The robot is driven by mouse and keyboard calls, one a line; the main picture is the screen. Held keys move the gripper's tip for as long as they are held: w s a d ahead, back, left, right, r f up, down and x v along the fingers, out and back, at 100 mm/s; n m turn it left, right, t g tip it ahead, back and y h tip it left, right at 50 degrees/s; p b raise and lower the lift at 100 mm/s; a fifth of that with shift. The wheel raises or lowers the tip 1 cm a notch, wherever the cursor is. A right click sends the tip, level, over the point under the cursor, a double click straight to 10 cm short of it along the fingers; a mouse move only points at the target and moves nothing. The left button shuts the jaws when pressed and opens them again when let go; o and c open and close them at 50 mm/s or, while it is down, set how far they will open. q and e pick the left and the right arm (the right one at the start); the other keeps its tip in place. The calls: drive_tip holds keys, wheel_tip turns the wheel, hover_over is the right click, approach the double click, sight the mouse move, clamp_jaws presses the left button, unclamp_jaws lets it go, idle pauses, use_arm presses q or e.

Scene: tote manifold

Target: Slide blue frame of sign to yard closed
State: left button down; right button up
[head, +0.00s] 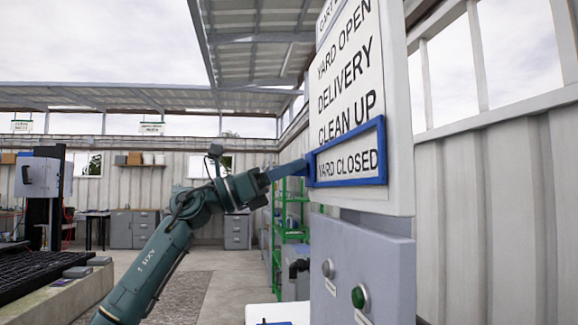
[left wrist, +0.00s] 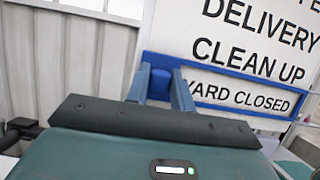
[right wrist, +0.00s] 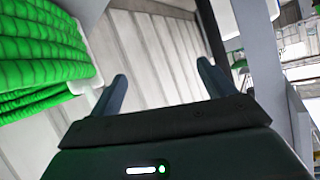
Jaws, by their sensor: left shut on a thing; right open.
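The white sign (head: 345,95) on the right in the head view lists YARD OPEN, DELIVERY, CLEAN UP and YARD CLOSED from top to bottom. The blue frame (head: 350,181) surrounds the bottom line, YARD CLOSED; it also shows in the left wrist view (left wrist: 230,104). My left gripper (head: 303,170) is at the frame's left end, shut on a blue knob (left wrist: 160,84) there. My right gripper (right wrist: 163,85) is open and empty in the right wrist view; it does not show in the head view.
Below the sign is a grey control box (head: 350,265) with a green button (head: 359,297). Green hose coils (right wrist: 40,55) hang left of my right gripper. A green shelf rack (head: 288,235) stands behind. Open floor lies between the left bench and the box.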

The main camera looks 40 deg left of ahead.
use_arm(q)
drive_tip(key=shift+f, duration=0.4)
use_arm(e)
drive_tip(key=shift+f, duration=0.15)
use_arm(q)
drive_tip(key=c, duration=1.2)
unclamp_jaws()
drive_tip(key=b+v, duration=0.8)
drive_tip(key=v, duration=0.5)
use_arm(e)
drive_tip(key=shift+s+d+t, duration=0.3)
drive_tip(key=shift+d+t, duration=0.25)
drive_tip(key=shift+t, duration=0.1)
drive_tip(key=shift+s+d+t, duration=0.3)
drive_tip(key=shift+d+t, duration=0.25)
drive_tip(key=shift+t, duration=0.1)
use_arm(q)
drive_tip(key=shift+s+a+r, duration=0.1)
use_arm(e)
drive_tip(key=shift+s, duration=0.1)
